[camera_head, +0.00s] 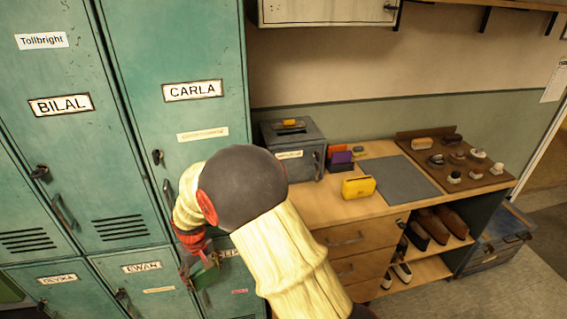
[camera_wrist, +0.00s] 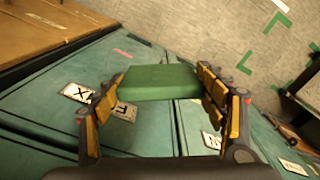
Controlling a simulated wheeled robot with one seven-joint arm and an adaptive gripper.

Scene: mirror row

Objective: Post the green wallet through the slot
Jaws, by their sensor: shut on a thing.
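The green wallet (camera_wrist: 160,82) is between the fingers of my gripper (camera_wrist: 163,90) in the wrist view, and the gripper is shut on it. In the head view the green wallet (camera_head: 205,274) shows at the lower left of my arm, in front of the lower lockers, partly hidden by my gripper (camera_head: 198,262). A grey metal box (camera_head: 293,140) stands on the bench, with something yellow at the opening in its top and a label on its front. Whether this opening is the slot I cannot tell for sure. The wallet is well to the left of the box and lower than it.
Green lockers (camera_head: 185,120) with name labels fill the left. On the wooden bench (camera_head: 310,207) lie a yellow wallet (camera_head: 358,187), purple and orange wallets (camera_head: 340,157), a grey mat (camera_head: 398,178) and a brown board (camera_head: 440,150) with several brushes. Shoes (camera_head: 430,229) stand on shelves below.

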